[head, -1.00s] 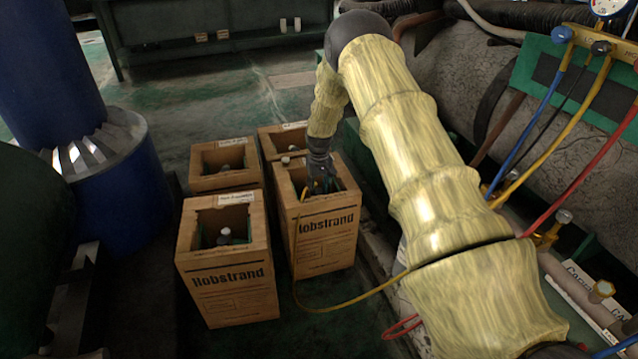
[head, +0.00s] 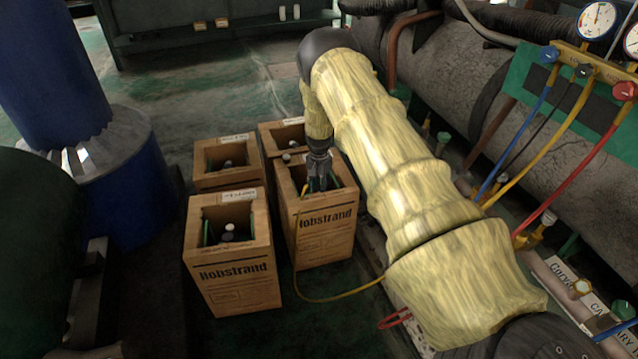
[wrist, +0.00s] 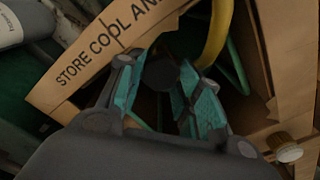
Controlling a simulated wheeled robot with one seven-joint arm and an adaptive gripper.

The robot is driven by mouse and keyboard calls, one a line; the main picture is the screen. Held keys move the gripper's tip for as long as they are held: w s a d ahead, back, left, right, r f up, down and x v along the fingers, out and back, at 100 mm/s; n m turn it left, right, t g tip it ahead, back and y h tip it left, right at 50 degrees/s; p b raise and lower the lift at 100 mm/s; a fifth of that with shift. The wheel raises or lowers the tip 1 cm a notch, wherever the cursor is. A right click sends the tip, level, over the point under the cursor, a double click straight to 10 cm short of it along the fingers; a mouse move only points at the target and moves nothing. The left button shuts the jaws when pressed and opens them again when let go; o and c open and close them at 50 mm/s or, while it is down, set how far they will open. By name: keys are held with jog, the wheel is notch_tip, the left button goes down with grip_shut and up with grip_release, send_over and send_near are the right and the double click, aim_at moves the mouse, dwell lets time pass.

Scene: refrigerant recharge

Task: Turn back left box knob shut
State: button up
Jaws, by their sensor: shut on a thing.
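The back left box (head: 216,183) is an open cardboard carton with a small pale-topped knob (head: 228,164) showing inside. My gripper (head: 318,184) reaches down into a different carton, the front right box (head: 325,240). In the wrist view its teal fingers (wrist: 160,90) are shut on a dark round knob (wrist: 160,71); the fingers partly hide it. A yellow hose (wrist: 216,35) rises beside the fingers and, in the head view, runs out over the box front to the floor.
The front left box (head: 235,285) and back right box (head: 270,141) stand close by. A small round cap (wrist: 288,150) sits at the box edge in the wrist view. Gauges with blue, yellow and red hoses (head: 590,150) hang at right. Open floor lies behind the boxes.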

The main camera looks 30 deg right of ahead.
jog(key=m+p, duration=0.1)
jog(key=m, duration=0.3)
jog(key=shift+d+r+m, duration=0.1)
jog(key=shift+m, duration=2.8)
jog(key=o, duration=1)
jog(key=shift+s, duration=0.1)
jog(key=shift+s, duration=0.1)
jog(key=shift+r, duration=3.95)
